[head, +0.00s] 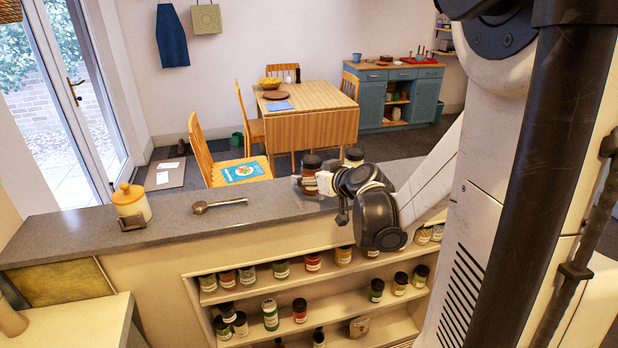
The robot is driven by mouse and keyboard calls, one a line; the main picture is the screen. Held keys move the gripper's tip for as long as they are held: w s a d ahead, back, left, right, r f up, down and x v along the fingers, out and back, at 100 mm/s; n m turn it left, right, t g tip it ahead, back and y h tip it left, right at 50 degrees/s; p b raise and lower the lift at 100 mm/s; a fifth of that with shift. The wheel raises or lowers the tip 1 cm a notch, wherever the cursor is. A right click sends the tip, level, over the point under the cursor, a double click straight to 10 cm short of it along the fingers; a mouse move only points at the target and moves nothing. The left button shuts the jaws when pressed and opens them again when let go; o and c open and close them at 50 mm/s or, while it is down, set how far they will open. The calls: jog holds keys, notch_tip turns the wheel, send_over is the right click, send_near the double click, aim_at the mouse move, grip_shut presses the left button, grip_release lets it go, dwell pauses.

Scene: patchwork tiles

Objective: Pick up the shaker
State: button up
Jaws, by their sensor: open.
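A brownish jar-shaped shaker (311,176) with a dark cap stands upright on the grey counter (265,222), near its far edge. A second dark-capped jar (353,156) stands just right of it, partly hidden behind my gripper. Which of the two is the task's shaker is not certain. My gripper (322,191) is open and low over the counter, coming from the right. Its fingers are beside and in front of the brownish shaker and overlap its lower part in the picture. Whether they touch it cannot be told.
A metal scoop (219,205) and a cream canister with an orange lid (131,203) are on the counter at left, with a small dark block (132,222). Shelves (255,295) below hold several jars. A wooden table (310,122) and chairs are beyond. The counter between scoop and shaker is clear.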

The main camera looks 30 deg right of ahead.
aim_at(313, 161)
jog(key=shift+w+f, duration=0.15)
jog(key=shift+w, duration=0.05)
jog(key=c, duration=1.4)
jog(key=shift+c, duration=0.2)
jog(key=shift+r, duration=0.55)
jog(key=r, duration=0.3)
jog(key=shift+s+a+r, duration=0.1)
jog(key=shift+a+r, duration=0.2)
jog(key=s+a+r, duration=0.2)
jog(key=a+r, duration=0.4)
jog(key=a, duration=0.5)
jog(key=shift+r, duration=0.25)
